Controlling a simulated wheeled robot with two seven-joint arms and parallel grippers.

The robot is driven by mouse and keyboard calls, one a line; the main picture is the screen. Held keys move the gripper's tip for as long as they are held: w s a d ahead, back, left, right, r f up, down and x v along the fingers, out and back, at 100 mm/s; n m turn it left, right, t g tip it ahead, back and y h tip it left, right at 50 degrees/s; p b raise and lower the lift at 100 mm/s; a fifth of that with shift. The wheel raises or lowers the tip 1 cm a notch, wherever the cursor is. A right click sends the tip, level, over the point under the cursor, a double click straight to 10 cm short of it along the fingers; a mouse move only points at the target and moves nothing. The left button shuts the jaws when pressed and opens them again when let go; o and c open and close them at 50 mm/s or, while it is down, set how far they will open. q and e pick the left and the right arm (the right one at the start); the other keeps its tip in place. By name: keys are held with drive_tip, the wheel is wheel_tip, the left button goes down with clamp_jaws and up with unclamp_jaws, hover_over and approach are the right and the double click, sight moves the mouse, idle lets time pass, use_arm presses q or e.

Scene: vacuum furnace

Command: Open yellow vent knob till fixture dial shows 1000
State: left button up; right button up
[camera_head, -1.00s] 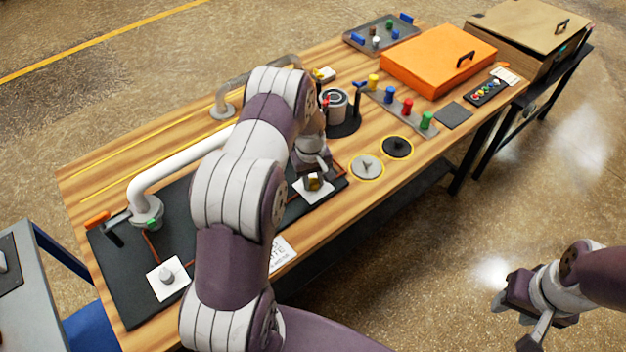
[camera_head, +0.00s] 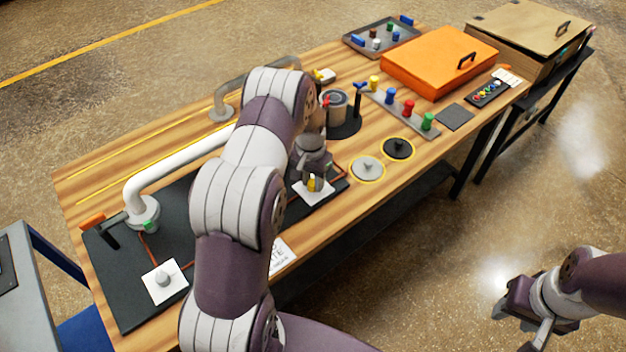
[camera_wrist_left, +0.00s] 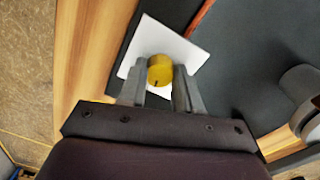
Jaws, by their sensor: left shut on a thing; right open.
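The yellow vent knob (camera_head: 314,185) sits on a white square plate (camera_head: 304,193) near the table's front edge. In the left wrist view the knob (camera_wrist_left: 160,69) shows as a round yellow cap with a short dark mark near its lower edge, on the white plate (camera_wrist_left: 185,50). My left gripper (camera_head: 312,180) points down at the knob and is shut on it; its fingers (camera_wrist_left: 160,90) stand on either side. My right gripper (camera_head: 518,318) is open and empty, off the table at the lower right. I cannot make out a fixture dial reading.
A grey knob on another white plate (camera_head: 163,282) stands at the left. A white pipe (camera_head: 175,172) runs behind my left arm. A grey disc (camera_head: 367,168), a black disc (camera_head: 397,148) and coloured pegs (camera_head: 408,107) lie right. An orange box (camera_head: 440,60) stands behind.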

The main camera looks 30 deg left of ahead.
sight(311, 181)
use_arm(q)
drive_tip(key=shift+w+r+m, duration=0.2)
drive_tip(key=shift+m, duration=0.5)
drive_tip(key=o, duration=1)
drive_tip(key=shift+s, duration=0.1)
drive_tip(key=shift+o, duration=0.2)
drive_tip(key=shift+s, duration=0.1)
wheel_tip(311, 181, up, 13)
drive_tip(key=b, duration=0.1)
drive_tip(key=shift+a+f+b, duration=0.2)
drive_tip(key=shift+a+b, duration=0.1)
drive_tip(key=shift+a, duration=0.05)
